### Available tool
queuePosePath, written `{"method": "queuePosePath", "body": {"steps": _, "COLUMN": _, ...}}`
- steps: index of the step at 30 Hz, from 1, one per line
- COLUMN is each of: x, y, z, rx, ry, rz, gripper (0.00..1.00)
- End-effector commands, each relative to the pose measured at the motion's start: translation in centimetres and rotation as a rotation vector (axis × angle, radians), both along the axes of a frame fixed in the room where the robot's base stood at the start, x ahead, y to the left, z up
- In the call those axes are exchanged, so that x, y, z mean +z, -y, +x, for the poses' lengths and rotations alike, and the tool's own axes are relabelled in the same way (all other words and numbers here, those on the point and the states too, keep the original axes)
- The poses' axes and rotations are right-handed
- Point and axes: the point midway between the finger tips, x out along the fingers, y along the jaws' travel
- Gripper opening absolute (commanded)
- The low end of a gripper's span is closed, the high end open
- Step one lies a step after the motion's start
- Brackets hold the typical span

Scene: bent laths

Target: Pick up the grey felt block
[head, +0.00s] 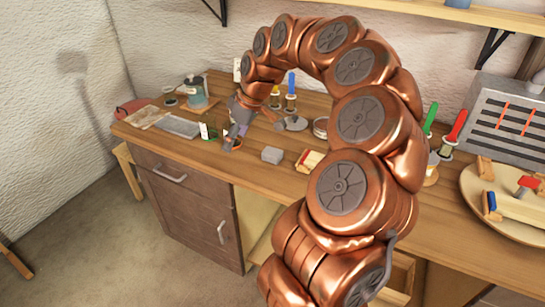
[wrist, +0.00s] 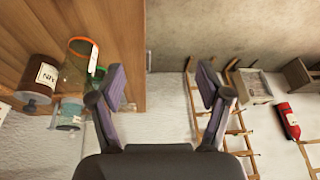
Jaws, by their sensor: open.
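The grey felt block (head: 272,155) looks like a small light grey box. It lies on the wooden worktop (head: 190,141) near its front edge, in the head view. My gripper (head: 231,138) is over the worktop to the left of the block, apart from it. In the wrist view my gripper (wrist: 160,88) has its two purple-grey fingers spread wide with nothing between them. The block does not show in the wrist view.
A red and cream block (head: 309,160) lies right of the grey block. A glass jar (head: 195,92) stands at the back left. A round board (head: 475,205) with several tools is at the right. The wrist view shows jars (wrist: 38,75) and a red extinguisher (wrist: 287,121).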

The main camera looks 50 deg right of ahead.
Motion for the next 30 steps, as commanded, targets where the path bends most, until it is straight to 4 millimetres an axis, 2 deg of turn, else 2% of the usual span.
{"method": "queuePosePath", "body": {"steps": 1, "x": -1.2, "y": 3.2, "z": 0.2, "rx": -0.031, "ry": 0.011, "rz": -0.001, "gripper": 0.77}}
{"method": "queuePosePath", "body": {"steps": 4, "x": -3.1, "y": 8.3, "z": -0.2, "rx": -0.067, "ry": 0.028, "rz": -0.017, "gripper": 0.77}}
{"method": "queuePosePath", "body": {"steps": 6, "x": -4.4, "y": 11.2, "z": -0.8, "rx": -0.09, "ry": 0.032, "rz": -0.027, "gripper": 0.77}}
{"method": "queuePosePath", "body": {"steps": 10, "x": -5.8, "y": 14.4, "z": -1.8, "rx": -0.116, "ry": 0.033, "rz": -0.041, "gripper": 0.77}}
{"method": "queuePosePath", "body": {"steps": 14, "x": -6.7, "y": 15.5, "z": -2.1, "rx": -0.125, "ry": 0.033, "rz": -0.049, "gripper": 0.77}}
{"method": "queuePosePath", "body": {"steps": 30, "x": -10.9, "y": 14.8, "z": -0.4, "rx": -0.123, "ry": 0.031, "rz": -0.047, "gripper": 0.77}}
